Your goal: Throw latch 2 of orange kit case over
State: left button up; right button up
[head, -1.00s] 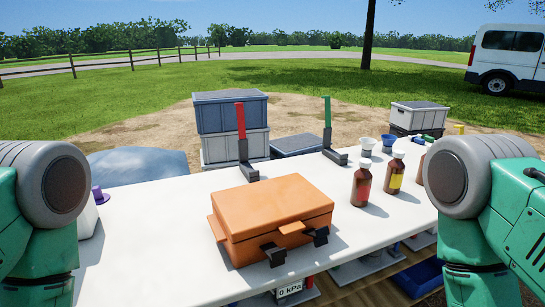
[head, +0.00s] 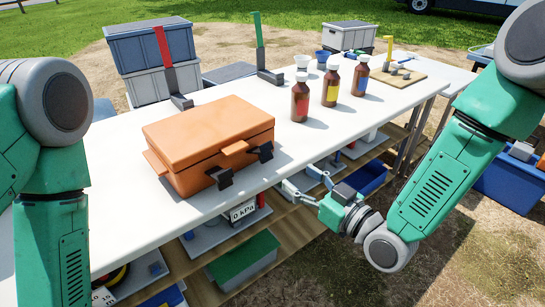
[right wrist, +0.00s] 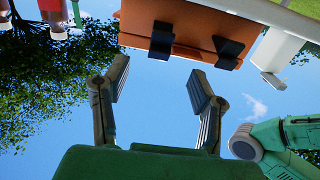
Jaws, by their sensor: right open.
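The closed orange kit case (head: 205,128) lies on the white table, with an orange handle (head: 235,149) on its front. Two black latches, a left one (head: 221,178) and a right one (head: 264,152), jut from that front side; no number shows on them. My right gripper (head: 303,178) is open and empty, in front of the table edge, to the right of and below the latches. In the right wrist view the gripper (right wrist: 158,74) is open with sky between its fingers; the case (right wrist: 190,18) and both latches are beyond the fingertips. My left gripper is out of view.
Brown bottles (head: 300,102) stand on the table right of the case. Clamp stands with red (head: 162,45) and green (head: 258,30) uprights are behind it. A lower shelf with a pressure display (head: 243,211) and a green-lidded box (head: 243,255) lies below the table edge.

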aim_at(268, 156)
jog(key=b+x, duration=0.1)
jog(key=x, duration=0.9)
jog(key=shift+a+f+b, duration=0.1)
jog(key=shift+a+b, duration=0.2)
jog(key=shift+a, duration=0.05)
jog(key=shift+w+a, duration=0.2)
jog(key=shift+w, duration=0.2)
jog(key=shift+d, duration=0.1)
